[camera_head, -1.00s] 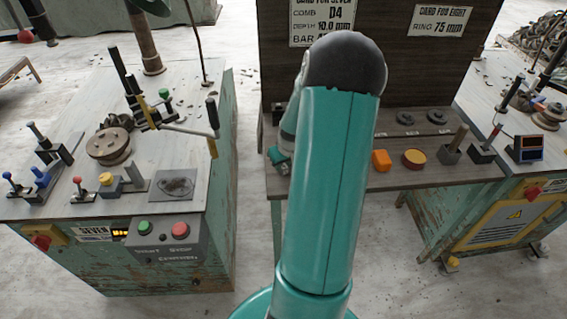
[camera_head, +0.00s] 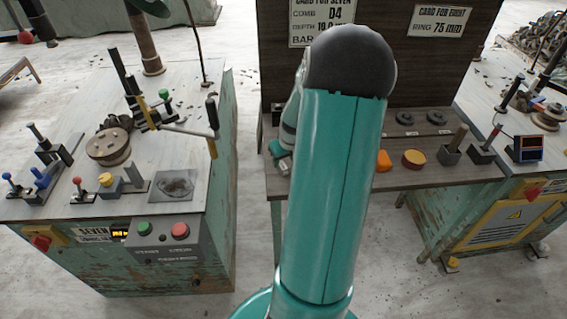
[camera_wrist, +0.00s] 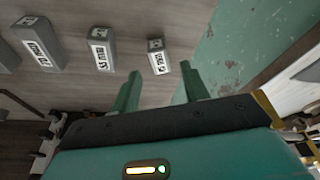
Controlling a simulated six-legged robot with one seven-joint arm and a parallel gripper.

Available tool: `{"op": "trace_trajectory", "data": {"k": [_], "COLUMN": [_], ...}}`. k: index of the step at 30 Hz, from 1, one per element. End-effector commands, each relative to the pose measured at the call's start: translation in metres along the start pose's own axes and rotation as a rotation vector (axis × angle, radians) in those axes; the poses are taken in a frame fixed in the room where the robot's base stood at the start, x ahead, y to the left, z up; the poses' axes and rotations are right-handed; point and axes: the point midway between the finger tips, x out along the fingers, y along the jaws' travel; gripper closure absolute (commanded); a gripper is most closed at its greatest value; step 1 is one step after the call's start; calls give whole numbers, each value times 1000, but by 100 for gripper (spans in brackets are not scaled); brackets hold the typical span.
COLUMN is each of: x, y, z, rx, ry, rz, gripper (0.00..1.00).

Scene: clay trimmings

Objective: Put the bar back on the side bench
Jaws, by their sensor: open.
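The wooden side bench (camera_head: 440,175) stands in the middle right of the head view, and its top fills the upper left of the wrist view. The label writing is too small to read surely. My gripper (camera_wrist: 160,70) is open, its two green fingers apart. The right bar shows between and just beyond the fingertips; I cannot tell whether they touch it. In the head view my arm hides most of this spot.
An orange block (camera_head: 384,161), a yellow-topped round piece (camera_head: 414,159) and dark rings (camera_head: 405,118) are on the bench. A dark back panel (camera_head: 430,70) rises behind it. A green machine (camera_head: 170,240) stands at left, another (camera_head: 490,215) at right.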

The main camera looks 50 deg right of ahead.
Motion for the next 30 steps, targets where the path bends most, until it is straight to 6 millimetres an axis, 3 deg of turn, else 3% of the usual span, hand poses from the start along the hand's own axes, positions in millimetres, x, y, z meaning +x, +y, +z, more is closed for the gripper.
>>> {"op": "trace_trajectory", "data": {"k": [3, 10, 15, 23, 26, 30], "x": [-28, -70, -83, -88, -99, -131], "y": [1, 1, 0, -5, -27, -86], "z": [0, 0, 0, -1, -6, -13], "rx": [0, -1, 1, -7, -38, -111], "ry": [4, 3, 1, 0, 1, 10], "rz": [4, 3, 1, 1, 6, 20], "gripper": [55, 55, 55, 55, 55, 55]}}
